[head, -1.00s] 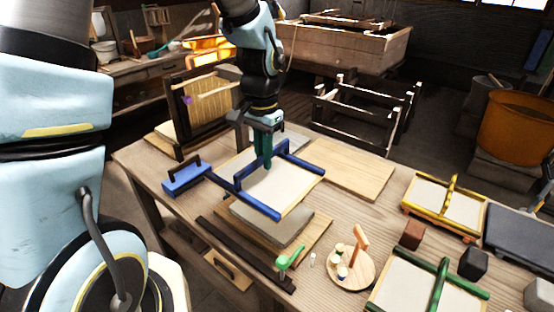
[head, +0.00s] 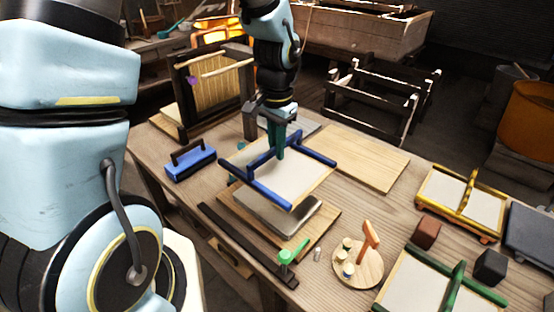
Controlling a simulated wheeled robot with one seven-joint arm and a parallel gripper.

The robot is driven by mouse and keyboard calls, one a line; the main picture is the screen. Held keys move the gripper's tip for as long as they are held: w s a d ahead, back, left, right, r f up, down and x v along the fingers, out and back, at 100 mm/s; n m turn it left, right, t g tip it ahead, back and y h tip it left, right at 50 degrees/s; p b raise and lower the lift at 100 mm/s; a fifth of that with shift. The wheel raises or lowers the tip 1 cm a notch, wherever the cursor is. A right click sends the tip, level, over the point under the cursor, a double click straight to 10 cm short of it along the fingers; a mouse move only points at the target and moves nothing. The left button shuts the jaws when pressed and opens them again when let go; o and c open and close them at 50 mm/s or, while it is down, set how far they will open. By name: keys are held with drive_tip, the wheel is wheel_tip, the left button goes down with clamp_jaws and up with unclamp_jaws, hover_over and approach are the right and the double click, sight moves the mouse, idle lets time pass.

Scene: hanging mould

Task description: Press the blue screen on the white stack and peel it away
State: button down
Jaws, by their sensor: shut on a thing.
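The blue screen (head: 262,184) is a pale sheet in a frame with blue side bars and a blue cross handle. My gripper (head: 277,150), with green fingers, is shut on the blue handle near the middle of the screen. The screen is above the white stack (head: 270,217), a pale grey block on a wooden board. The near edge of the screen looks tilted and seems apart from the stack; contact at the far side is hidden.
A blue block with a dark handle (head: 190,161) stands left of the screen. A bare wooden board (head: 355,158) lies at right. A round board (head: 357,267) with small jars, a green-handled tool (head: 286,258), a yellow frame (head: 461,197) and a green frame (head: 430,285) lie nearer or right.

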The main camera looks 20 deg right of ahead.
sight(277, 176)
drive_tip(key=shift+f+b, duration=3.7)
drive_tip(key=shift+f, duration=1.35)
drive_tip(key=c, duration=1.4)
unclamp_jaws()
clamp_jaws()
drive_tip(key=shift+s+f+b, duration=0.1)
drive_tip(key=shift+f+b, duration=0.35)
drive_tip(key=shift+f, duration=0.4)
drive_tip(key=shift+r, duration=0.15)
drive_tip(key=shift+r+p, duration=1.15)
